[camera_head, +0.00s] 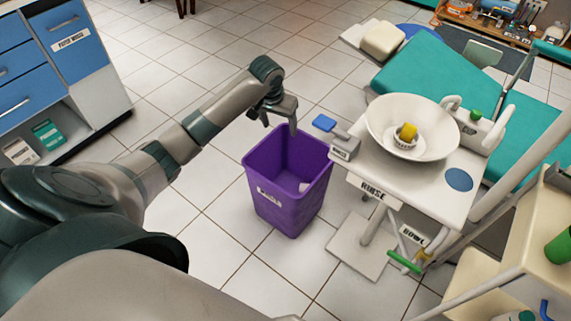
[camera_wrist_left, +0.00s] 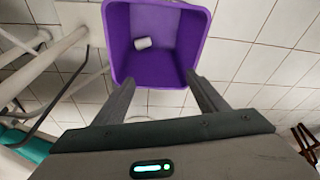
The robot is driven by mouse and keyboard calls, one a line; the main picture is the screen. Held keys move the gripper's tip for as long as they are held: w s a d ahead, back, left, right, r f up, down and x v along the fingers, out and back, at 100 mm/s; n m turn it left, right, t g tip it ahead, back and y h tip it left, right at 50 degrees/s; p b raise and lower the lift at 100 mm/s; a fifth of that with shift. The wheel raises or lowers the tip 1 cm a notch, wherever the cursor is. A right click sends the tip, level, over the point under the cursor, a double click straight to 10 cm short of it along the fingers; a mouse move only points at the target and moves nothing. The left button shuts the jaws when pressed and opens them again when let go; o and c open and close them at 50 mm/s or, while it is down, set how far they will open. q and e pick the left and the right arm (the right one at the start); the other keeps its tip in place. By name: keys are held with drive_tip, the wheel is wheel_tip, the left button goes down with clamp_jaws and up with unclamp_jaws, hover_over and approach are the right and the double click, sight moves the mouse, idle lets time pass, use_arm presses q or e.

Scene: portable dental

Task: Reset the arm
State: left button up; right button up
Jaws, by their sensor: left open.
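My left arm reaches in from the left in the head view, with its left gripper (camera_head: 279,122) above the far rim of a purple bin (camera_head: 287,208). The gripper is open and empty, its two fingers apart and pointing down. In the left wrist view the fingers of the left gripper (camera_wrist_left: 158,97) spread at either side of the near edge of the purple bin (camera_wrist_left: 158,70). A small white object (camera_wrist_left: 143,43) lies inside the bin. My right gripper does not show in either view.
A white stand (camera_head: 432,185) with a bowl (camera_head: 381,118), holding something yellow (camera_head: 406,132), stands right of the bin. A teal dental chair (camera_head: 425,75) is behind it. A blue cabinet (camera_head: 68,38) stands at the left. The tiled floor between cabinet and bin is clear.

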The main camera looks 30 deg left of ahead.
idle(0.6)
use_arm(q)
drive_tip(key=s+d+f+m+h, duration=0.2)
drive_tip(key=s+d+f+m, duration=0.1)
drive_tip(key=s+d+f, duration=1.15)
drive_tip(key=s+d+r+m+t, duration=0.1)
drive_tip(key=s+d, duration=0.3)
drive_tip(key=s, duration=0.7)
drive_tip(key=s+d+r, duration=0.1)
drive_tip(key=s+d, duration=0.3)
drive_tip(key=s, duration=0.7)
wheel_tip(320, 180, down, 17)
drive_tip(key=t+p, duration=0.1)
drive_tip(key=p, duration=1.1)
drive_tip(key=shift+p, duration=0.4)
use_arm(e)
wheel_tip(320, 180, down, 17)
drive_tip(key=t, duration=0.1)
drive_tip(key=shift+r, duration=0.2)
use_arm(q)
drive_tip(key=shift+d+f, duration=0.1)
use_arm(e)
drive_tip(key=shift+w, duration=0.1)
